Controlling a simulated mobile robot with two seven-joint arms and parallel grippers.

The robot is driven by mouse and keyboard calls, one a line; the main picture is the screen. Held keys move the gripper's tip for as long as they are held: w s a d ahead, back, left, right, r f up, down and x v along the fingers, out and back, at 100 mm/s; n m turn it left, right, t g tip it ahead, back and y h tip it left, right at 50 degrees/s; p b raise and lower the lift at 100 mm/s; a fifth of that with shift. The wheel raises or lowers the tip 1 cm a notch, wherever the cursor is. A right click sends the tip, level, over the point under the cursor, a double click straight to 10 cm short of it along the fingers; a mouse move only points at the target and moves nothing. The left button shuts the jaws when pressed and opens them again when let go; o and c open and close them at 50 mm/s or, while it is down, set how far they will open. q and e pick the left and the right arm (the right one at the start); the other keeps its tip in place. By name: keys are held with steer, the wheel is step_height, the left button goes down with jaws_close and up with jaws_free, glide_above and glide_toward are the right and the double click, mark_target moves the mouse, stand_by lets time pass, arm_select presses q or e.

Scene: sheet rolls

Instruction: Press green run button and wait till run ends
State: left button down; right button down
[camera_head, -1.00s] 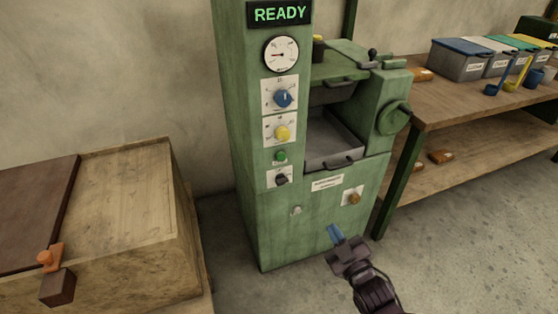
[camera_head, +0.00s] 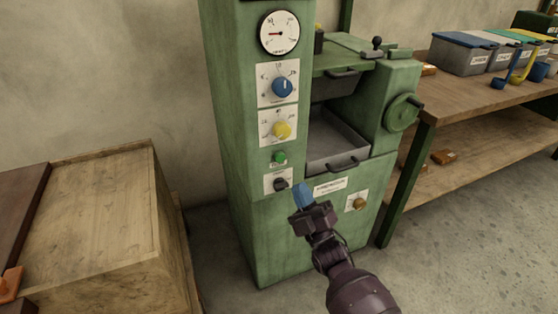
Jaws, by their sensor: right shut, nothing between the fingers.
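The green machine (camera_head: 235,215) stands in the middle of the head view. Its small green run button (camera_head: 279,158) sits on the front panel, below the yellow knob (camera_head: 282,130) and above a dark switch (camera_head: 280,184). My right gripper (camera_head: 301,192) is shut and empty, its blue fingertips just right of the dark switch in the picture and below the green button. It is apart from the button. The display at the machine's top is out of view. My left gripper is not in view.
A blue knob (camera_head: 282,87) and a gauge (camera_head: 279,33) are higher on the panel. An open tray (camera_head: 335,150) and a handwheel (camera_head: 403,112) are at the machine's right. A workbench (camera_head: 450,118) stands right, a wooden box (camera_head: 95,215) left.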

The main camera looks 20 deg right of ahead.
mark_target(280, 157)
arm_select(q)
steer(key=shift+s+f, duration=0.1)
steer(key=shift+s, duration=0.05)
arm_select(e)
steer(key=shift+w, duration=0.1)
arm_select(q)
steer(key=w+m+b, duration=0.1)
steer(key=b, duration=0.1)
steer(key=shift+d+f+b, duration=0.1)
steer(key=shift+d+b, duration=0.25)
steer(key=shift+b, duration=0.05)
arm_select(e)
steer(key=w, duration=0.8)
steer(key=shift+w+a, duration=0.2)
steer(key=shift+w, duration=0.1)
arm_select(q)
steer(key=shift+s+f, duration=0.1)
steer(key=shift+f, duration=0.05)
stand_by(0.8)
arm_select(e)
steer(key=shift+w, duration=0.1)
stand_by(0.5)
